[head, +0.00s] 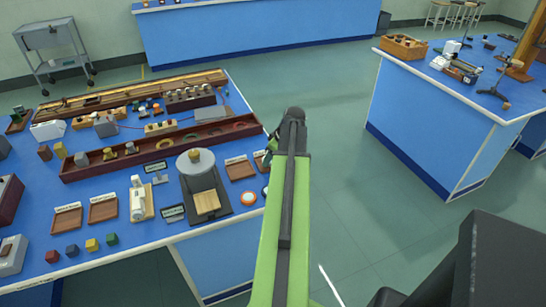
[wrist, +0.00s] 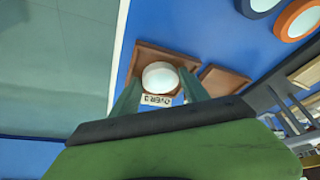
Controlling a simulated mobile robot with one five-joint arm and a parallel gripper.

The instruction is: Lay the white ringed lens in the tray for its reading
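The white ringed lens (wrist: 160,77) shows in the wrist view as a pale round disc over a brown wooden tray (wrist: 148,52). A card reading something like "OVER" stands by that tray. My gripper (wrist: 160,74) has one finger on each side of the lens, with the tips close to its rim. I cannot tell whether they touch it, or whether the lens rests on the tray floor. In the head view my gripper (head: 291,114) is at the bench's right edge, its fingers hidden. There the tray (head: 260,159) is partly hidden by my arm, and the lens cannot be made out.
A second brown tray (wrist: 223,80) lies beside it. An orange-ringed lens (head: 249,198) and a blue-ringed lens (wrist: 258,5) lie nearby. The balance-like instrument (head: 197,163) stands to the left. Open floor (head: 335,150) lies right of the bench.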

